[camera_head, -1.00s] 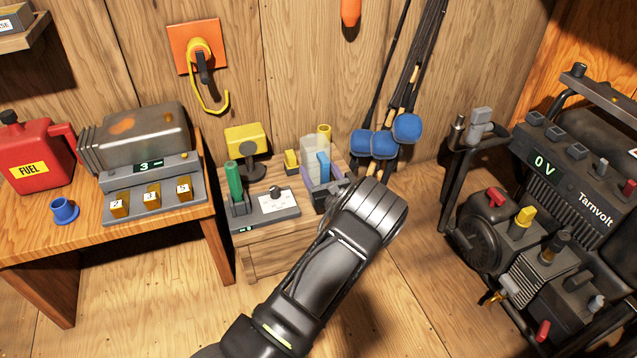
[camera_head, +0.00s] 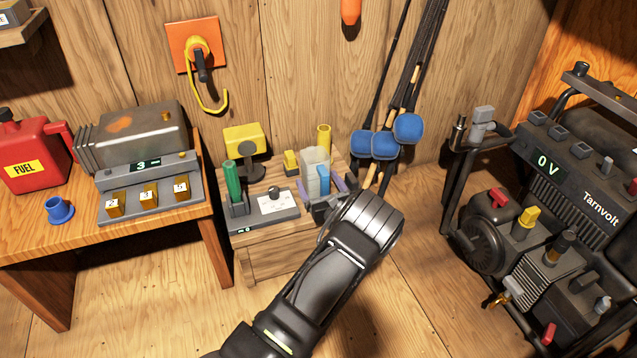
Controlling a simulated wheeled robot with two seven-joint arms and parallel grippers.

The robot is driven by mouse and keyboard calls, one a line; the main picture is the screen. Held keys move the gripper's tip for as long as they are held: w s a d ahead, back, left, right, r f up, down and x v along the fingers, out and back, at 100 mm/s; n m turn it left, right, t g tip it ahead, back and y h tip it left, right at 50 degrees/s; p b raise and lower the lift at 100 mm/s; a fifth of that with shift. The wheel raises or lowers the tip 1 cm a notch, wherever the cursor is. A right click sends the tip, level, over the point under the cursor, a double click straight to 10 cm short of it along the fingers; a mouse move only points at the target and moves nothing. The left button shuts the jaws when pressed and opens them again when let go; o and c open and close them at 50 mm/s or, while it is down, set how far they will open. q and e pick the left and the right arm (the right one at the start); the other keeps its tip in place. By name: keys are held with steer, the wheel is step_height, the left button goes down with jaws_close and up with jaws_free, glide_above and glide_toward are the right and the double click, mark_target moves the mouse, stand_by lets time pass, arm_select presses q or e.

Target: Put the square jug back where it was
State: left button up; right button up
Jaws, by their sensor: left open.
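A clear, pale jug (camera_head: 313,160) with square sides stands among small items on a low wooden crate (camera_head: 270,262). A blue upright piece (camera_head: 324,181) shows at its lower right. My left gripper (camera_head: 326,208) is at the crate's front right, just below the jug in the picture. It is open. My own wrist hides part of it, and I cannot tell whether its fingers touch the jug. The jug's foot is partly hidden. My right gripper is not in view.
On the crate, a green cylinder (camera_head: 232,181) and a grey box with a knob (camera_head: 277,204) stand left of the jug, a yellow cylinder (camera_head: 323,139) behind. Blue-headed rods (camera_head: 384,145) lean close at right. A generator (camera_head: 545,215) stands far right.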

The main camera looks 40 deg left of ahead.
arm_select(q)
steer(key=shift+r, duration=0.1)
steer(key=shift+d+r, duration=0.1)
steer(key=shift+s+d+p, duration=0.25)
steer(key=shift+d+p, duration=0.1)
steer(key=shift+p, duration=0.05)
steer(key=p+v, duration=0.3)
steer(key=v, duration=0.8)
steer(key=shift+p, duration=0.4)
stand_by(0.9)
